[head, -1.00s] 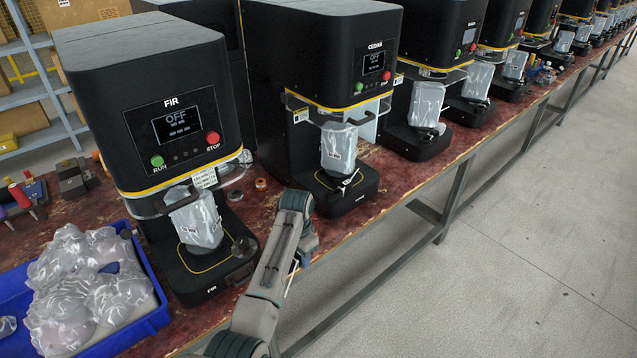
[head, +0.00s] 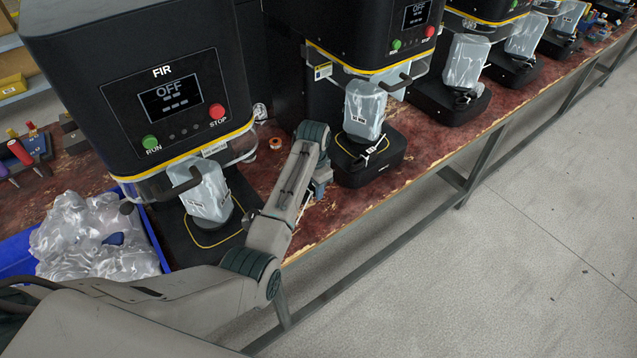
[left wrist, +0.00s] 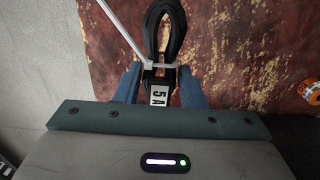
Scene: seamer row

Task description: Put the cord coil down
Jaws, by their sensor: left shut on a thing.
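The cord coil (left wrist: 180,32) is a black loop with a white tie around it and a white tag (left wrist: 159,95) that reads 5A. In the left wrist view it sits between the blue fingers of my left gripper (left wrist: 160,80), which is shut on it, with the loop pointing away over the red-brown bench top (left wrist: 230,50). In the head view my left gripper (head: 321,182) is over the bench's front part, between the FIR machine (head: 140,90) and the machine to its right. The coil is mostly hidden there behind my arm. My right gripper is not in view.
Bagged items stand on the bases of FIR and the neighbouring machine (head: 368,160). A blue bin (head: 18,258) of clear bags is at left. An orange ring (head: 275,143) lies on the bench behind my gripper. The bench's front edge (head: 330,232) is close, with floor beyond.

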